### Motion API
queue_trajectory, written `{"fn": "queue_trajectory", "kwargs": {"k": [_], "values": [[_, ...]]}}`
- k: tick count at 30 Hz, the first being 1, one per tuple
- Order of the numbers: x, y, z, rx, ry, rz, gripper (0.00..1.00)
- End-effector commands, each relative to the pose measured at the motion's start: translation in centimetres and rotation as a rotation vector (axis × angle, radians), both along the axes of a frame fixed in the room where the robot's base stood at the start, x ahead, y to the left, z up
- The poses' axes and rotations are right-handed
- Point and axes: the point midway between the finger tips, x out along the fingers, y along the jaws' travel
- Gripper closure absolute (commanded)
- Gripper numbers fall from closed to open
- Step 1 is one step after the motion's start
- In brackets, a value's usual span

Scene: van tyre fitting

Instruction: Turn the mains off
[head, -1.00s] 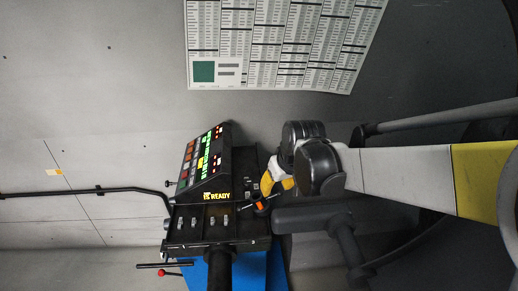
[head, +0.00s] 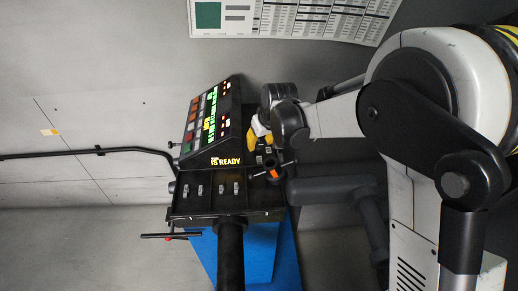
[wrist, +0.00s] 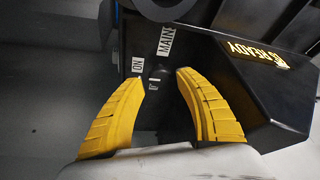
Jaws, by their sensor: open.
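The mains switch (wrist: 158,78) is a small dark knob on the side of the black console, beside "ON" (wrist: 138,65) and "MAIN" (wrist: 166,40) labels in the wrist view. The tail of the "MAIN" label is cut off. My gripper (wrist: 168,80) is open, its two yellow fingers pointing at the panel on either side of the switch. I cannot tell whether either finger touches it. In the head view my gripper (head: 256,136) is at the right side of the console (head: 226,208); the switch is hidden there.
The console's sloped face has lit coloured buttons (head: 208,118) and a "READY" sign (head: 226,161). A black part with an orange mark (head: 274,173) juts out just below my gripper. A black bar (head: 80,154) runs left. A blue base (head: 262,255) stands below. A chart (head: 290,18) hangs above.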

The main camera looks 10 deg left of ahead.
Motion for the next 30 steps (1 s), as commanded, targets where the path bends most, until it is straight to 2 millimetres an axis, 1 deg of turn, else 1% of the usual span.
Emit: {"fn": "queue_trajectory", "kwargs": {"k": [1, 5, 14, 15, 17, 18, 19, 30], "values": [[0.2, 0.2, -0.9, 0.0, 0.0, 0.0, 0.59], [0.6, 0.5, -1.8, 0.0, 0.0, 0.0, 0.59], [0.7, 0.5, -2.0, 0.0, 0.0, 0.0, 0.59], [0.7, 0.5, -2.0, 0.0, 0.0, 0.0, 0.6], [0.7, 0.5, -2.0, 0.0, 0.0, 0.0, 0.78], [0.7, 0.5, -2.0, 0.0, 0.0, 0.0, 0.91], [0.7, 0.5, -2.0, 0.0, 0.0, 0.0, 1.0], [0.7, 0.4, -2.0, 0.0, 0.0, 0.038, 1.0]]}}
